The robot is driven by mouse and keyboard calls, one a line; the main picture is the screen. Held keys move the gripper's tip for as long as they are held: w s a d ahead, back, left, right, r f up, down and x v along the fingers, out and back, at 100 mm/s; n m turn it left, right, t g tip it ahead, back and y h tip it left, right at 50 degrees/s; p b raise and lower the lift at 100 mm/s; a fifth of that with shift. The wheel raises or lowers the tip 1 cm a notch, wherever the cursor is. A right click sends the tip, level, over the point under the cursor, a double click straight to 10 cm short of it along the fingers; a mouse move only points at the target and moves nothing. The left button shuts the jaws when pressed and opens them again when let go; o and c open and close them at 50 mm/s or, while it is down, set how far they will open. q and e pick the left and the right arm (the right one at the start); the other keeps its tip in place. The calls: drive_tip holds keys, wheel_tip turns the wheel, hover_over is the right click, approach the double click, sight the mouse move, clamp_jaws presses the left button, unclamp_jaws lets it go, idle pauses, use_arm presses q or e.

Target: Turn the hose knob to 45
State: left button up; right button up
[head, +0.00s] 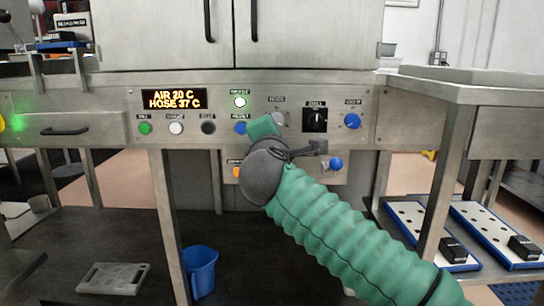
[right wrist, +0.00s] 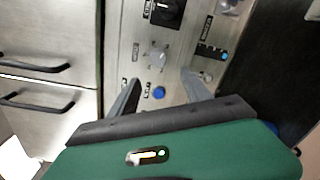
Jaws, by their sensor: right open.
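The orange display (head: 174,99) on the steel panel reads AIR 20 C and HOSE 37 C. A grey knob (head: 278,120) sits right of the display, under a small label that looks like HOSE but is hard to read. It also shows in the right wrist view (right wrist: 158,55). My right gripper (right wrist: 162,77) is open and empty in front of the panel. Its two fingers point towards the grey knob, which lies just beyond the gap between their tips; I see no contact. In the head view my green gripper body hides the fingers. My left gripper is out of view.
A black dial (head: 315,120) and a blue knob (head: 352,120) are to the right of the grey knob. Steel cupboard doors (head: 300,35) rise above the panel.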

drive_tip(key=s, duration=0.5)
drive_tip(key=shift+s+a+r, duration=0.1)
drive_tip(key=shift+s+r, duration=0.05)
drive_tip(key=shift+s, duration=0.05)
